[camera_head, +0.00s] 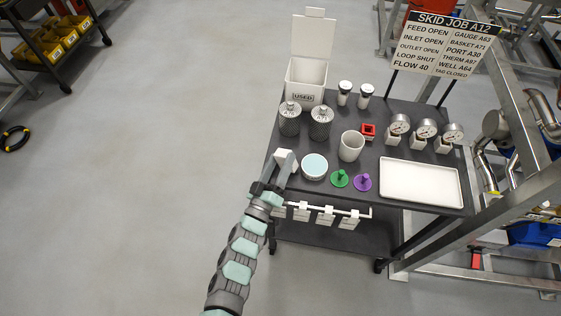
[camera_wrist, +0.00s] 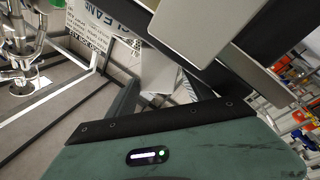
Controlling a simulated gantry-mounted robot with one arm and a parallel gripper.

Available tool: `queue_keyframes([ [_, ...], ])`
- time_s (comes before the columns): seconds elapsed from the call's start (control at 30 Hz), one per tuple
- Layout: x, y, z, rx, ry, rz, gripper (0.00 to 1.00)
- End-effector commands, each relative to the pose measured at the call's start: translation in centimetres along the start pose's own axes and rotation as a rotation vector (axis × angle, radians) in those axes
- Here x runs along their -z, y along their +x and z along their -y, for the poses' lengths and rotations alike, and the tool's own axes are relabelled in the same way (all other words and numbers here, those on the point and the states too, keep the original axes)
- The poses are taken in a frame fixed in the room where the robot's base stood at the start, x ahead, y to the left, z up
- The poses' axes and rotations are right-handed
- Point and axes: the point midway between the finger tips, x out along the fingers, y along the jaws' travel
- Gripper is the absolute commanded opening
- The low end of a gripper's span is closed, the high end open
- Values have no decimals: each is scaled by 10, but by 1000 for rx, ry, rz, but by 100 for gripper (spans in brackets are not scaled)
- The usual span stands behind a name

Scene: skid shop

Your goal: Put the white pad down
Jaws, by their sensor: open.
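My gripper (camera_head: 287,164) is at the left front edge of the dark cart top (camera_head: 375,152), beside a small white block (camera_head: 281,155). I cannot tell for certain that this block is the white pad. In the wrist view a pale, whitish piece (camera_wrist: 161,82) shows between the dark fingers of my open gripper (camera_wrist: 158,98). Whether it touches either finger or rests on something is unclear. A round white dish with a pale blue top (camera_head: 314,166) stands just right of my gripper.
A white bin marked USED (camera_head: 306,80), two grey mesh canisters (camera_head: 320,122), a white cup (camera_head: 351,146), green (camera_head: 340,179) and purple (camera_head: 363,182) pieces and several gauges (camera_head: 426,130) crowd the cart. The white tray (camera_head: 420,183) at right is empty. White pieces hang on the front rail (camera_head: 327,208).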

Motion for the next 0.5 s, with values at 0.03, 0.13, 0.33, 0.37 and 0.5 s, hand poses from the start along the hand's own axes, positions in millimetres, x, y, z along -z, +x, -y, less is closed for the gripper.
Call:
queue_keyframes([
  [0.03, 8, 1, -6, 2, 1, 0, 66],
  [0.13, 5, -18, -3, 4, 1, 1, 66],
  [0.33, 5, -65, -3, 7, 0, 2, 66],
  [0.37, 5, -72, -2, 6, 0, 2, 66],
  [0.5, 5, -96, -5, 1, 1, 0, 66],
])
